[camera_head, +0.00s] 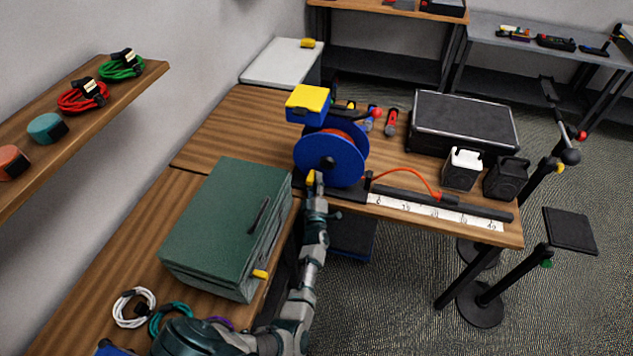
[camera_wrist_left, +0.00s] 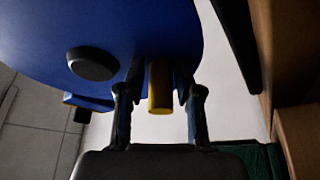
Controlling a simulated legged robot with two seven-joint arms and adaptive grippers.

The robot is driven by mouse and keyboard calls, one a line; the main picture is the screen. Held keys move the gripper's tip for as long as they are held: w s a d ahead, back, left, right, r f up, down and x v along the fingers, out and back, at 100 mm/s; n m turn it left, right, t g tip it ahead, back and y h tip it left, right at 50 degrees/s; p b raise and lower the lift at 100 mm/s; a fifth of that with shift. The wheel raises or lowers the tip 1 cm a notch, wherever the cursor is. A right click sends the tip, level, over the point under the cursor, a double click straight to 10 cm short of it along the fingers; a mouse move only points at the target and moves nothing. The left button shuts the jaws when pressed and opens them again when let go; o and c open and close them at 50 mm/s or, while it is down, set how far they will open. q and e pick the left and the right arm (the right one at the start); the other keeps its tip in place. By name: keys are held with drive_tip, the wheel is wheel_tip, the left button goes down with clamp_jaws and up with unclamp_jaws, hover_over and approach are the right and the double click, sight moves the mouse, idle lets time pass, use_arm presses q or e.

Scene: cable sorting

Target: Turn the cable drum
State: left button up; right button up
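The blue cable drum (camera_head: 328,158) stands upright on the wooden table, with red cable wound behind its front disc. Its blue disc (camera_wrist_left: 110,25) and dark hub (camera_wrist_left: 92,64) fill the upper left of the left wrist view. A yellow handle (camera_head: 311,177) sticks out from the disc at its lower left; it also shows in the left wrist view (camera_wrist_left: 160,88). My left gripper (camera_wrist_left: 160,100) is at the handle, one finger on each side, with narrow gaps showing beside it. Contact is not visible. My right gripper is not in view.
A red cable (camera_head: 408,178) runs from the drum to a measuring strip (camera_head: 435,212). A green cabinet (camera_head: 222,225) stands left of my left arm. A black case (camera_head: 465,122) and white and black containers (camera_head: 462,169) stand right. A yellow-topped blue box (camera_head: 307,101) sits above the drum.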

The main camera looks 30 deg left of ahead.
use_arm(q)
drive_tip(key=shift+s+a+f, duration=0.1)
drive_tip(key=shift+a+f, duration=0.05)
drive_tip(key=shift+a, duration=0.25)
clamp_jaws()
drive_tip(key=shift+a+m+t+h, duration=0.2)
drive_tip(key=shift+m+t+h, duration=0.15)
drive_tip(key=shift+m, duration=0.65)
drive_tip(key=m, duration=0.1)
drive_tip(key=r+m+t+h, duration=0.1)
drive_tip(key=m, duration=0.1)
drive_tip(key=shift+s+a+r, duration=0.1)
drive_tip(key=shift+a+r, duration=0.2)
drive_tip(key=shift+a+r+m+t, duration=0.15)
drive_tip(key=shift+a+m+t, duration=0.15)
drive_tip(key=shift+a, duration=0.1)
drive_tip(key=o, duration=0.6)
unclamp_jaws()
drive_tip(key=shift+s, duration=0.1)
drive_tip(key=shift+d+r, duration=0.1)
drive_tip(key=shift+d, duration=0.1)
drive_tip(key=shift+s+d+f, duration=0.1)
drive_tip(key=shift+s+f, duration=0.15)
drive_tip(key=shift+s, duration=0.05)
drive_tip(key=v, duration=1.1)
drive_tip(key=shift+s+d, duration=0.1)
drive_tip(key=shift+d, duration=0.05)
